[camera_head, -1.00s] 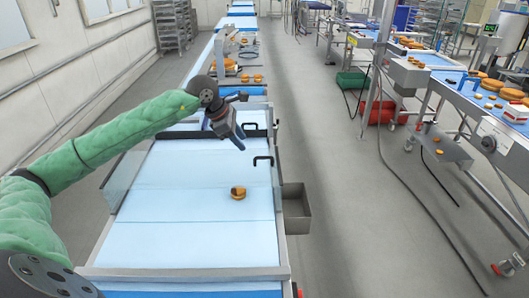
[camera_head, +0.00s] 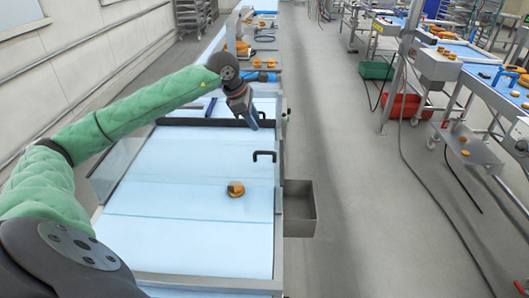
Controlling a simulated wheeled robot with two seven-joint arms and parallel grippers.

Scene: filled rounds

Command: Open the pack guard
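A light-blue conveyor bed (camera_head: 180,190) runs away from me, with a clear side panel (camera_head: 112,168) along its left edge. A dark crossbar (camera_head: 190,122) spans its far end. A black bracket-shaped handle (camera_head: 264,156) stands at the right edge, nearer than the bar. I cannot tell which of these parts make up the pack guard. My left gripper (camera_head: 252,121) points down at the right end of the crossbar, above and beyond the handle. Its fingers are too small to judge. Contact with the bar is unclear. My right gripper is not in view.
A small filled round (camera_head: 236,189) lies on the bed. A grey open bin (camera_head: 299,208) hangs at its right side. More rounds (camera_head: 264,63) lie farther along the line. Red (camera_head: 408,106) and green (camera_head: 376,70) crates stand under the right-hand line. The aisle floor between is clear.

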